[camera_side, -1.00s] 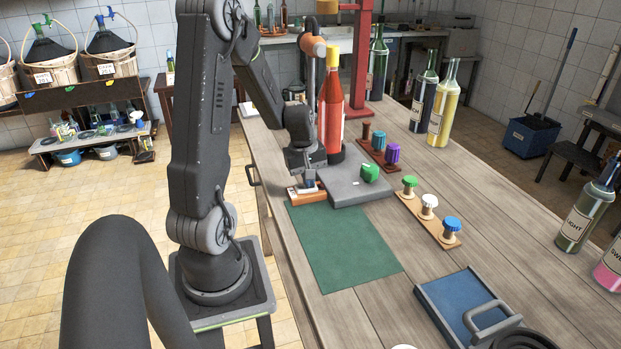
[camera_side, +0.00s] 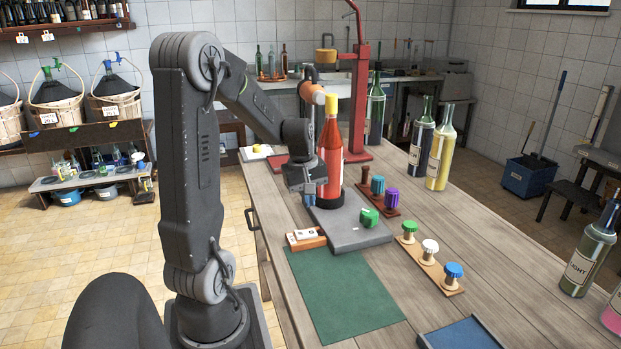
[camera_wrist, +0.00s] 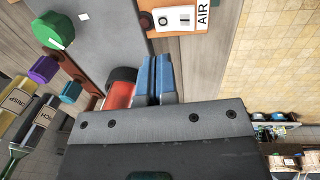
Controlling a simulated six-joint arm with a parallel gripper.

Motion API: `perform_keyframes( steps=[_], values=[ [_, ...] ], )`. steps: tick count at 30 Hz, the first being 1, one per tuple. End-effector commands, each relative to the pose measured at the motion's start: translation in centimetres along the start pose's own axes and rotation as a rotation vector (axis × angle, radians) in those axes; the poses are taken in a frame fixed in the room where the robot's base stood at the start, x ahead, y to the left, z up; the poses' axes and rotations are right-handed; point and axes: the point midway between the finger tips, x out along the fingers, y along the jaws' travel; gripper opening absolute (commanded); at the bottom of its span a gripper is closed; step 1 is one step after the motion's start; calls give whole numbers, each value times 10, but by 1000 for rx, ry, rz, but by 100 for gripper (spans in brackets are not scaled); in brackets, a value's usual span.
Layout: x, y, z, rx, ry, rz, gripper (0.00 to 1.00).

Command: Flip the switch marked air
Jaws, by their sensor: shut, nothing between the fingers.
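The switch marked AIR is a white rocker (camera_wrist: 174,18) on an orange-brown block, with the word AIR beside it in the wrist view. In the side view the switch block (camera_side: 306,240) sits at the left front corner of the grey plate. I cannot tell for sure which way the rocker is tipped. My gripper (camera_side: 310,198) has its blue fingers pointing down, above and behind the switch and apart from it. In the wrist view my gripper (camera_wrist: 155,76) has its fingers together with nothing between them.
A grey plate (camera_side: 345,234) carries a green knob (camera_side: 369,217). A red bottle (camera_side: 330,150) stands close behind my gripper. Two racks of coloured stoppers lie to the right. A green mat (camera_side: 345,290) in front is clear.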

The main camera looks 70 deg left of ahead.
Motion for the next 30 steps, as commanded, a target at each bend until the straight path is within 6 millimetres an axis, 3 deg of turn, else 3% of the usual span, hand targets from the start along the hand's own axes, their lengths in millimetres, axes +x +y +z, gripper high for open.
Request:
perform_keyframes(
  steps=[3,10,30],
  values=[
    [-26,7,0,1,4,4,0],
    [-55,14,0,0,1,0,0],
    [-64,18,7,31,5,4,0]
  ],
)
